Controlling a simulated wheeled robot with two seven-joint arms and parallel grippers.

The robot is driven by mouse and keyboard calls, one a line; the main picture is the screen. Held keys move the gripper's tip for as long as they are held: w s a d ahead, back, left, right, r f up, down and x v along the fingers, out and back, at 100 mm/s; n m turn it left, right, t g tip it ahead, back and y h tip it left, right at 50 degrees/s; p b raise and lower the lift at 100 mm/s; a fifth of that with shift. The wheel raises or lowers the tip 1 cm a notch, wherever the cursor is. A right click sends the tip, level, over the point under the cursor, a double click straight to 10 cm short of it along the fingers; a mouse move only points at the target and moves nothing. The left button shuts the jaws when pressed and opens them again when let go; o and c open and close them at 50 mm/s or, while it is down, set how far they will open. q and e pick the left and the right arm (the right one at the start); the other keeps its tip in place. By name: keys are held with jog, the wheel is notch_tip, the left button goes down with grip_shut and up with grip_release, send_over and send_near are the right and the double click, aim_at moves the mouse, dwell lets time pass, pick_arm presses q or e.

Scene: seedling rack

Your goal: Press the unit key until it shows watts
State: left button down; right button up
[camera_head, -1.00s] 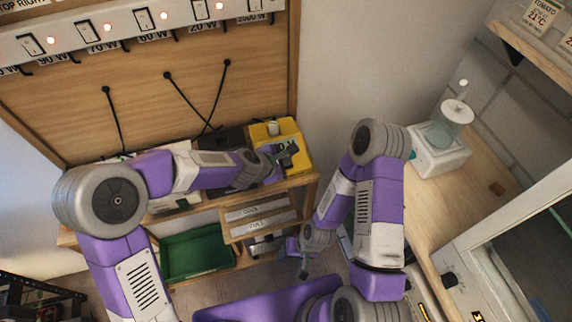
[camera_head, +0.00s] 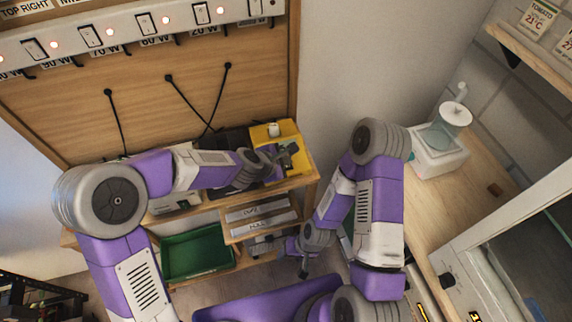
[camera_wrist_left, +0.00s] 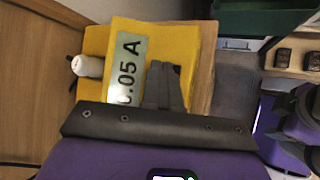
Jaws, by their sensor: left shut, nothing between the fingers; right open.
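The yellow meter (camera_head: 262,134) stands on the wooden bench against the board. In the left wrist view the meter (camera_wrist_left: 100,42) has a pale display (camera_wrist_left: 126,72) that reads about 0.05 A, its first digit partly covered. A small dark patch, perhaps the unit key (camera_wrist_left: 177,70), shows beside the fingertips, which hide most of it. My left gripper (camera_head: 289,152) is shut and empty, its fingertips (camera_wrist_left: 162,66) over the meter's face beside the display. I cannot tell whether they touch it. My right gripper (camera_head: 303,272) is open and empty, low and away from the meter.
A white plug-like piece (camera_wrist_left: 87,66) sticks out of the meter. A green tray (camera_head: 197,252) and labelled drawers (camera_head: 258,214) lie below the bench. Switches line the board above. A white device (camera_head: 438,155) stands on the right counter.

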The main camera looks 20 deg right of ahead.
pick_arm(q)
notch_tip(320, 180, up, 5)
jog(key=p, duration=0.4)
jog(key=shift+p, duration=0.4)
dwell(0.6)
